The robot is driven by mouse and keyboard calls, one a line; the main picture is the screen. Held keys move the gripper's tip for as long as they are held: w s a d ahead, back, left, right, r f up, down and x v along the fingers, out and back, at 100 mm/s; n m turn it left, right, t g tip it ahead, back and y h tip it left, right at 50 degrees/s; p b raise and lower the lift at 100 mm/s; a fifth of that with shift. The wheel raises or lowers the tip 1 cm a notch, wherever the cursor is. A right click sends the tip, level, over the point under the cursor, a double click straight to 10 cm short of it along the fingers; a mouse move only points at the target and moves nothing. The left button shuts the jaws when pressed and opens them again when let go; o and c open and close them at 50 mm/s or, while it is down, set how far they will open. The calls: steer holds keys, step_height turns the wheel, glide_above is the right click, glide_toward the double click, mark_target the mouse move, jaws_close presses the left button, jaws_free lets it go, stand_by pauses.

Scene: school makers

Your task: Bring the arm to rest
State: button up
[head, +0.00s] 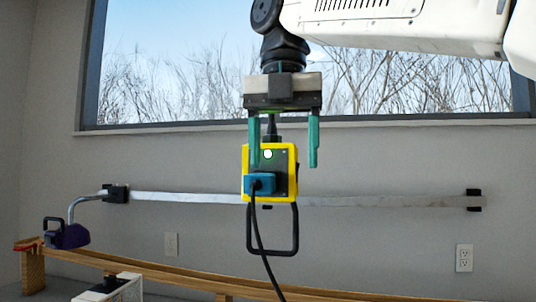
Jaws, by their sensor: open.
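My gripper (286,140) hangs from my white arm at the upper middle of the head view, its two green fingers pointing down. The fingers stand apart and are open. A yellow and black box (287,159) with a lit round spot shows just below and between the fingers. The left finger overlaps its upper left edge in the picture. I cannot tell whether they touch. A blue plug (258,184) sits in the box's front, and a black cable (264,246) runs down from it. A black loop handle (296,232) hangs below the box.
A metal rail (380,201) runs along the grey wall behind the box. A purple tool (70,236) hangs at the rail's left end. A wooden beam (172,273) and a white and black device (115,289) are at the lower left. A window (180,75) fills the upper back.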

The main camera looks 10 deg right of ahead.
steer(key=s+d, duration=0.2)
steer(key=s, duration=0.4)
step_height(320, 180, down, 13)
steer(key=w+d+m+t, duration=0.1)
steer(key=w+m, duration=0.2)
steer(key=m, duration=1.3)
steer(key=s+d+f+m, duration=0.5)
steer(key=d+f+m, duration=0.2)
steer(key=f, duration=0.4)
steer(key=s+d+f+m, duration=0.6)
steer(key=f+m, duration=0.3)
steer(key=f, duration=0.3)
steer(key=shift+s+d, duration=0.15)
steer(key=shift+d, duration=0.3)
